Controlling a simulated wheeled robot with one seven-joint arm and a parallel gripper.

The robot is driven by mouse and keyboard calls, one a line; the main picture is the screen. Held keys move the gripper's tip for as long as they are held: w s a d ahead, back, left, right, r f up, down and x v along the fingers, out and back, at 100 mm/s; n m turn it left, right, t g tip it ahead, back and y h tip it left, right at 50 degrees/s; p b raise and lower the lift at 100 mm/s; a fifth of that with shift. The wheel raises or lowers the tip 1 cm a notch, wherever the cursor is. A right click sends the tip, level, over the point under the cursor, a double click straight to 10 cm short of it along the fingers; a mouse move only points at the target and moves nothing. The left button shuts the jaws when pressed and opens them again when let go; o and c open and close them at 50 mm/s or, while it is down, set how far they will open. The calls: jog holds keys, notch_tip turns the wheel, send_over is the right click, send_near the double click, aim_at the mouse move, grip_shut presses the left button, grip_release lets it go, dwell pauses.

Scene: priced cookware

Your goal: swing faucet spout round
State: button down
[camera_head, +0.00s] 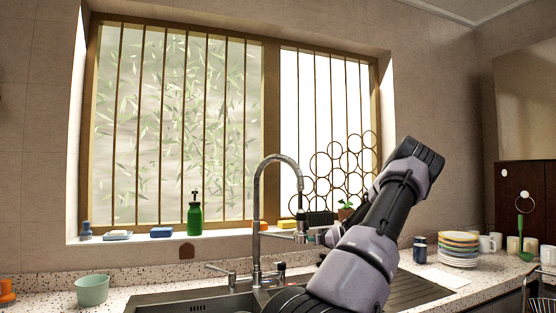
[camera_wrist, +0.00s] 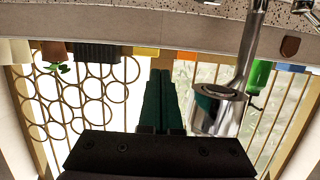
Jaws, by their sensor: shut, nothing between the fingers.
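The faucet (camera_head: 257,225) is a tall metal gooseneck behind the sink, and its spout (camera_head: 292,168) arches over to the right. In the wrist view the round metal spout end (camera_wrist: 218,112) hangs close beside my fingers, on their right, with the faucet column behind it. My gripper (camera_wrist: 160,85) is shut and empty, its dark green fingers together. In the head view my gripper (camera_head: 312,237) is near the spout's lower end, partly hidden by my arm. I cannot tell whether a finger touches the spout.
The sink (camera_head: 195,298) lies below the faucet. A green bottle (camera_head: 194,217), sponges and a potted plant (camera_head: 345,208) stand on the window sill behind. A bowl (camera_head: 91,290) is at left. Stacked plates (camera_head: 459,249) and mugs stand on the right counter.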

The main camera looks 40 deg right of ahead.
aim_at(306, 240)
jog(key=shift+w+a, duration=0.2)
jog(key=shift+a, duration=0.55)
jog(key=shift+w+a, duration=0.2)
jog(key=shift+a, duration=0.55)
jog(key=s+a, duration=0.1)
jog(key=a, duration=0.5)
jog(key=shift+s+a, duration=0.15)
jog(key=shift+a, duration=0.15)
jog(key=a, duration=0.6)
jog(key=shift+w+a, duration=0.25)
jog(key=shift+w, duration=0.15)
jog(key=w+a, duration=0.2)
jog(key=a, duration=0.4)
jog(key=shift+w, duration=0.35)
